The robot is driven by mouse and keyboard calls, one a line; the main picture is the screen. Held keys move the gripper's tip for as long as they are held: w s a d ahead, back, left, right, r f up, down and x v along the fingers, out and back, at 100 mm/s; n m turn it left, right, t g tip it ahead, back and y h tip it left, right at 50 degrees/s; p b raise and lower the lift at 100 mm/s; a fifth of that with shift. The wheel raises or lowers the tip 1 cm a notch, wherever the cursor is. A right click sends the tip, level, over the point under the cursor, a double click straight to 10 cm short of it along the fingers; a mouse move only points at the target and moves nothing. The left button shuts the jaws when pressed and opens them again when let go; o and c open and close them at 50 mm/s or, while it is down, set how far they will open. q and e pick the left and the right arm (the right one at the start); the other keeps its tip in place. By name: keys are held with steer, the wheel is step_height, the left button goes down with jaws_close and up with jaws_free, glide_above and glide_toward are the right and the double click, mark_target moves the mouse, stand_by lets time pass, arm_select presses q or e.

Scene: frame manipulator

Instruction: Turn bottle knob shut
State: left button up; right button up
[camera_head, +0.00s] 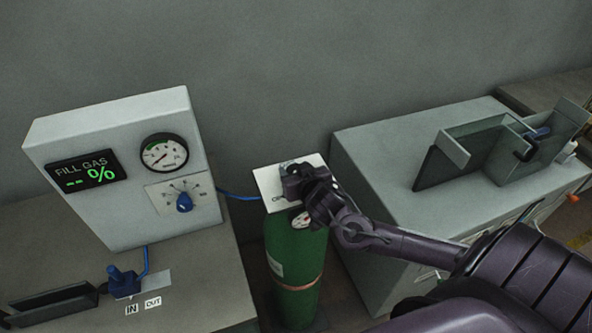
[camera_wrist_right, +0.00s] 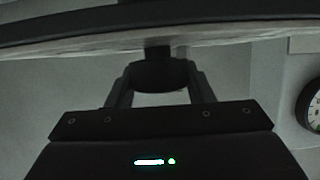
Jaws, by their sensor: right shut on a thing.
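The green gas bottle (camera_head: 292,268) stands upright on the floor between the two benches, with a copper-coloured band round it. A white plate (camera_head: 270,187) with partly covered lettering sits at its top. My right gripper (camera_head: 290,177) is at the top of the bottle, in front of the plate, and hides most of the knob. In the right wrist view, the dark round knob (camera_wrist_right: 158,75) sits between the two fingers, which are shut on it. Which way the knob is turned cannot be told. My left gripper is not in view.
A grey panel box (camera_head: 120,175) with a green "FILL GAS -- %" display, a gauge (camera_head: 163,155) and a blue dial (camera_head: 184,202) stands on the left bench. A blue hose (camera_head: 238,196) runs to the bottle. A grey cabinet (camera_head: 400,150) with an open metal fixture stands right.

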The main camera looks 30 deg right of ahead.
steer(key=n+y, duration=0.3)
steer(key=y, duration=0.1)
steer(key=shift+d+n, duration=0.1)
steer(key=shift+n, duration=0.3)
steer(key=n+y, duration=0.2)
steer(key=y, duration=0.1)
steer(key=shift+n+y, duration=0.3)
steer(key=shift+n, duration=0.1)
steer(key=n+g+y+b, duration=0.1)
steer(key=n+y, duration=0.1)
steer(key=shift+w+f+n+g+y+b, duration=0.1)
steer(key=shift+n+g+y+b, duration=0.2)
steer(key=shift+n+y, duration=0.1)
steer(key=n+g+y+b, duration=0.5)
steer(key=n+b, duration=0.1)
steer(key=b, duration=0.5)
steer(key=shift+g, duration=0.3)
steer(key=shift+n+g+y+b, duration=0.4)
steer(key=shift+n+g+b, duration=0.7)
steer(key=shift+n, duration=0.1)
steer(key=shift+g, duration=0.4)
steer(key=o, duration=1)
steer(key=shift+c, duration=0.2)
